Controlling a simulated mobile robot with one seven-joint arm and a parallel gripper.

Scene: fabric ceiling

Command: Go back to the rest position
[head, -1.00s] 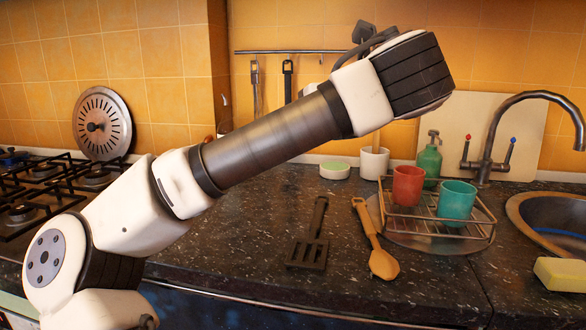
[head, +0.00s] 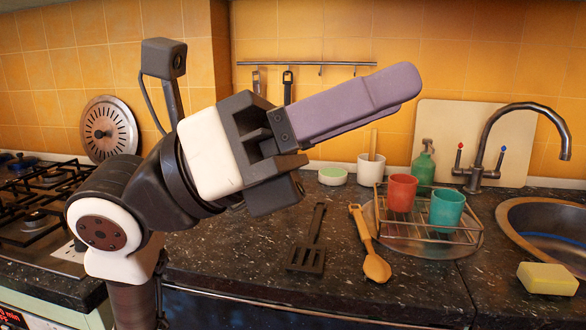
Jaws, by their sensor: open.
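My gripper (head: 408,88) is raised above the counter, in front of the tiled wall. Its long purple-grey fingers point to the right and slightly up. It is open, though the fingers overlap from this side and the gap between them is mostly hidden. I see nothing held in it. My arm is folded at the left, with the dark wrist and white gripper housing above the counter's left part. The gripper is well clear of the cups and utensils below.
A black spatula (head: 309,243) and a wooden spoon (head: 369,250) lie on the counter. A red cup (head: 402,193) and a teal cup (head: 447,209) stand in a wire rack (head: 420,235). The tap (head: 489,140), sink (head: 530,225) and sponge (head: 547,279) are right; the hob (head: 35,205) is left.

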